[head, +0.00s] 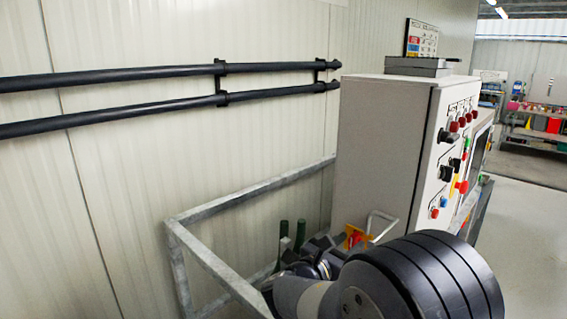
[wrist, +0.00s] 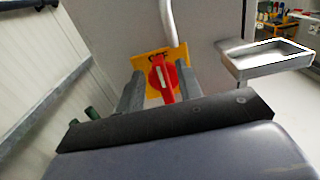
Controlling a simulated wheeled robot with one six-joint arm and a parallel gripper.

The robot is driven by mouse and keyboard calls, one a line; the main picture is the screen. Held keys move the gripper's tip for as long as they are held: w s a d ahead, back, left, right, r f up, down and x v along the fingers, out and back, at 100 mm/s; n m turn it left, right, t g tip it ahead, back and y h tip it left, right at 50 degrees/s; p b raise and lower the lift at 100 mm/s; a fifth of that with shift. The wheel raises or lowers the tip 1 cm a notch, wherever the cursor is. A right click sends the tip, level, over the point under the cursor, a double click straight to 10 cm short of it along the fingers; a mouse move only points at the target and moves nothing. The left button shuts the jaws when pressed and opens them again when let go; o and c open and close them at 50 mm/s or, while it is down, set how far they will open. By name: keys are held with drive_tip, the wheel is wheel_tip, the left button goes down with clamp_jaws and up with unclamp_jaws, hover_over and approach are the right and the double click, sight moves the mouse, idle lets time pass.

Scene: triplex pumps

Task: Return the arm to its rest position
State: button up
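My gripper (wrist: 158,78) shows in the wrist view with its two grey fingers apart. A red rotary switch handle (wrist: 166,80) on a yellow plate marked OFF (wrist: 179,56) appears between and beyond the fingers. I cannot tell whether a finger touches it. The red and yellow switch (head: 355,237) shows low beside the cabinet, just beyond my wrist. My fingertips are hard to make out there.
A metal frame rail (head: 215,262) runs along the left, with green handles (head: 284,240) near my wrist. A bent pale bar (head: 383,222) stands by the switch. Black pipes (head: 150,75) run along the wall. A grey tray (wrist: 266,60) is at right in the wrist view.

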drive_tip(key=shift+w+d+f, duration=0.1)
drive_tip(key=shift+w+d, duration=0.3)
drive_tip(key=shift+d, duration=0.1)
drive_tip(key=shift+f+m+b, duration=0.1)
drive_tip(key=shift+m+b, duration=0.3)
drive_tip(key=shift+b, duration=0.2)
drive_tip(key=shift+s+m, duration=0.15)
drive_tip(key=shift+m, duration=0.25)
drive_tip(key=shift+a+r, duration=0.1)
drive_tip(key=shift+r, duration=0.2)
